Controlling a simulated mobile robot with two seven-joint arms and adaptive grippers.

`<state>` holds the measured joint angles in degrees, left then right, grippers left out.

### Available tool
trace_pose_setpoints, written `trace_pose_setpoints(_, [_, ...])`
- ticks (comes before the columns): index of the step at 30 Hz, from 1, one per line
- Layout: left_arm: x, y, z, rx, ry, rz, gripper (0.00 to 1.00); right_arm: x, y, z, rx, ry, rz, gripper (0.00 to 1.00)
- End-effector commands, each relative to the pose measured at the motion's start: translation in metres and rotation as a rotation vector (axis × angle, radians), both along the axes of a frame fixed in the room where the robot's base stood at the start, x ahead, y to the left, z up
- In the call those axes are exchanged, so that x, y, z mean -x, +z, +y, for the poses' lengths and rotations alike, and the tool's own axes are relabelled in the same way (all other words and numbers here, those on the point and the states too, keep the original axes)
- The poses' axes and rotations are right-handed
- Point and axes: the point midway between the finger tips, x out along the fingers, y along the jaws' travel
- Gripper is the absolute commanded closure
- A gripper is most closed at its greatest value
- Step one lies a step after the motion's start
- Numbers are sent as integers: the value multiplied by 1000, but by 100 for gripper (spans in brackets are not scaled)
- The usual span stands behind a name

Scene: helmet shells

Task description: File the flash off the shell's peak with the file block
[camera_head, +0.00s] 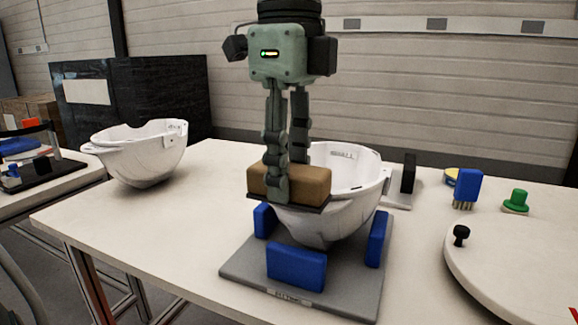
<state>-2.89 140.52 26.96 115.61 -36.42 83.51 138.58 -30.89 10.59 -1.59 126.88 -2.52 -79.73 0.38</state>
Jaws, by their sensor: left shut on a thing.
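My left gripper (287,185) comes down from the top middle and is shut on the file block (313,185), a brown block with a dark underside. The block is held at the front left rim of a white helmet shell (330,222). It overlaps the rim in view; I cannot tell whether it touches the peak. The shell sits open side up between blue pads (296,267) on a grey fixture plate (345,290). The peak and any flash are hidden behind the block and fingers. My right gripper is not in view.
Another white shell (142,158) stands at the table's back left. To the right are a grey stand with a black block (408,173), a blue brush (467,188), a green knob (516,200) and a round white disc (520,262) with a black knob. The table's left front is clear.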

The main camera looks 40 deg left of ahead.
Motion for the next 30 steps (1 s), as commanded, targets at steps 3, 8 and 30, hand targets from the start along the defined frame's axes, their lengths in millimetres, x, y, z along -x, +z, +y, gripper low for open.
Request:
trace_pose_setpoints(3, [0,-3,0,0,0,-1,86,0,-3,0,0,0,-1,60])
trace_pose_setpoints(8, [0,-7,0,0,0,-1,86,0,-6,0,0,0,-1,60])
trace_pose_setpoints(30, [0,-19,0,0,0,-1,86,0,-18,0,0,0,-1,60])
